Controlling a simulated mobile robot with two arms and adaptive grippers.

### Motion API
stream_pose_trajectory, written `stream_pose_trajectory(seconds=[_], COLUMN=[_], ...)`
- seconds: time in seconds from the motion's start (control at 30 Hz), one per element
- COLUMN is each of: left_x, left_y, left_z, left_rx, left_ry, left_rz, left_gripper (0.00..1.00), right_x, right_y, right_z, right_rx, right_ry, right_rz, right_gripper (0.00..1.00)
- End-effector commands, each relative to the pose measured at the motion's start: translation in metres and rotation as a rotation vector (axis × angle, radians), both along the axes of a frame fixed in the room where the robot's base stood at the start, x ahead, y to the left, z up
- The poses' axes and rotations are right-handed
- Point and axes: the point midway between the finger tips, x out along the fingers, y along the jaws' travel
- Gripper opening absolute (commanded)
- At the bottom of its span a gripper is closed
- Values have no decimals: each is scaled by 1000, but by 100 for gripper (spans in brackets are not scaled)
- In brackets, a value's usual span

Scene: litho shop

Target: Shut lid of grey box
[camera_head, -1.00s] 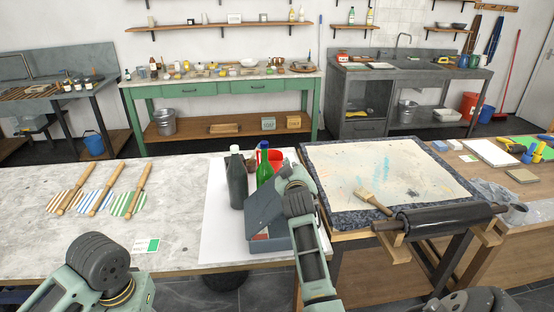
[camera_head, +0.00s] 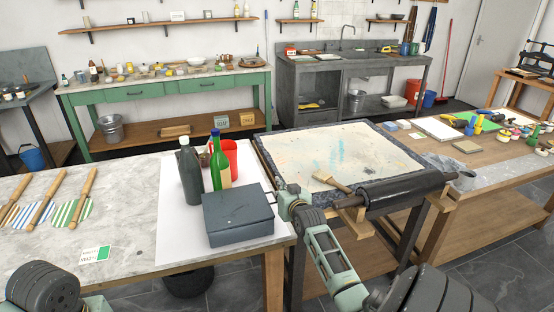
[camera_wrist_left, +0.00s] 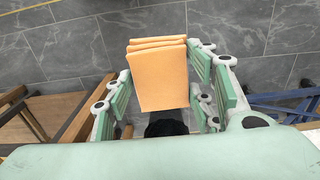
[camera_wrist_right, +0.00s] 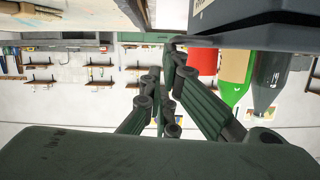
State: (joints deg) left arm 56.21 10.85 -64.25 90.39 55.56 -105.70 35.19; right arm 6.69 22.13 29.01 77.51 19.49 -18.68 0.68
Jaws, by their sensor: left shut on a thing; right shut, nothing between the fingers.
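The grey box (camera_head: 242,229) stands on white paper at the right end of the marble table. Its lid (camera_head: 238,203) lies down flat on the box, with no clear gap visible. My right gripper (camera_head: 283,193) is shut and empty, beside the box's right edge near the lid. In the right wrist view the shut fingers (camera_wrist_right: 174,48) are close by the grey box (camera_wrist_right: 255,32); I cannot tell if they touch it. My left gripper (camera_wrist_left: 160,75) is shut on an orange folded cloth-like stack (camera_wrist_left: 160,78), held over the floor, away from the table.
A dark bottle (camera_head: 189,175), a green bottle (camera_head: 217,165) and a red container (camera_head: 230,155) stand close behind the box. The stone slab (camera_head: 335,155) with a brush (camera_head: 334,182) and a black roller (camera_head: 405,191) is to the right.

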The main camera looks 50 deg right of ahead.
Motion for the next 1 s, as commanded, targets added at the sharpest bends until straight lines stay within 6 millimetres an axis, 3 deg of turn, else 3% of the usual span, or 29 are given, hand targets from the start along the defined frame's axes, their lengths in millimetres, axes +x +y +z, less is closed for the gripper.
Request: stream_pose_trajectory(seconds=[0.17,0.67,0.83,1.0], left_x=[0,0,0,0], left_y=[0,0,0,0], left_z=[-6,-6,5,32], left_rx=[0,0,-1,-1], left_ry=[0,0,-1,-1], left_rz=[0,0,0,0], left_gripper=[29,29,29,29], right_x=[-1,-2,2,11], right_y=[-1,-1,-1,-3], right_z=[-9,-13,1,36], right_rx=[-2,1,0,-4], right_ry=[1,7,6,-1], right_rz=[0,1,2,5], right_gripper=[0,0,0,0])
